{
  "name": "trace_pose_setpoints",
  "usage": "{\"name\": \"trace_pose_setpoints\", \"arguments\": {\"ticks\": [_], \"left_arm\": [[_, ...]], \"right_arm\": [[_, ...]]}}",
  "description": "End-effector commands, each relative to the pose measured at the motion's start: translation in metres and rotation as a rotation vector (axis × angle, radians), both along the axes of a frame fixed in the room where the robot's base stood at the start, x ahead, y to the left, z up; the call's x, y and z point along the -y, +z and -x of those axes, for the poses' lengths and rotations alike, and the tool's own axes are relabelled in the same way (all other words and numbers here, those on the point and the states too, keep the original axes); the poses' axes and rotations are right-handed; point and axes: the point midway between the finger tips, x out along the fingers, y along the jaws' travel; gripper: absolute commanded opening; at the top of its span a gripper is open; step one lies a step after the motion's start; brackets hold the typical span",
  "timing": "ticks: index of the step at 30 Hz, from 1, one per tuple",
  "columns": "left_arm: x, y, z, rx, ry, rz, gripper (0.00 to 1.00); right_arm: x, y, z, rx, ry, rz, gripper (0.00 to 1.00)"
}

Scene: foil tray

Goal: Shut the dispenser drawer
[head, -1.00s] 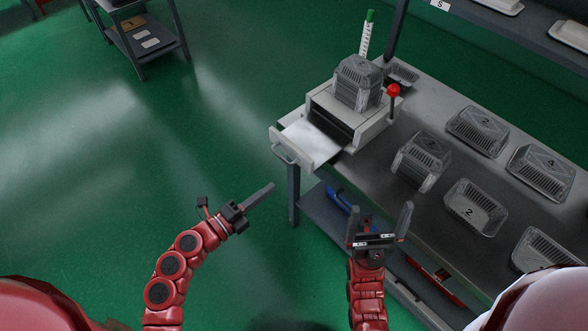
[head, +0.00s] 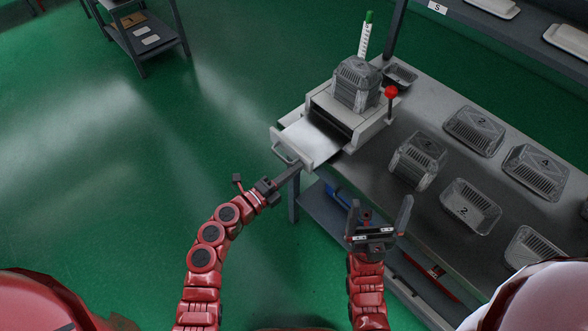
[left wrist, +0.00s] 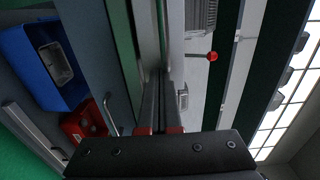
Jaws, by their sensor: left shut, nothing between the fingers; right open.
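The dispenser (head: 367,128) stands at the table's near-left corner in the head view. Its drawer (head: 318,142) is pulled out to the left, with a white surface inside and a handle (head: 287,157) on its front. My left gripper (head: 298,167) is shut and empty, with its fingertips close by the drawer front, just below and right of the handle; I cannot tell if they touch. In the left wrist view its fingers (left wrist: 161,105) point at a pale surface close ahead. My right gripper (head: 380,218) is open and empty, in front of the table edge.
A stack of clear trays (head: 357,84) sits on the dispenser, beside a red-knobbed lever (head: 391,92). Several numbered trays lie on the grey table (head: 400,208). The lower shelf holds a blue bin (left wrist: 36,65) and a red box (left wrist: 84,124).

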Motion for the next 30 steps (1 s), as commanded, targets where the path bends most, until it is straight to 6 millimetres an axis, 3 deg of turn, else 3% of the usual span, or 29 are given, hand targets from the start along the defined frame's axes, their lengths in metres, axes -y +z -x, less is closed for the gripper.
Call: {"name": "trace_pose_setpoints", "arguments": {"ticks": [8, 21, 30], "left_arm": [[0.024, -0.001, -0.018, -0.001, -0.008, 0.000, 0.00], [0.104, -0.003, -0.090, -0.001, -0.003, 0.001, 0.00], [0.130, 0.000, -0.114, 0.001, 0.001, 0.001, 0.00]], "right_arm": [[0.000, -0.002, 0.000, 0.000, 0.000, 0.000, 1.00], [0.000, -0.022, 0.000, 0.000, 0.000, 0.000, 1.00], [0.000, -0.031, 0.000, 0.000, 0.000, 0.000, 1.00]]}}
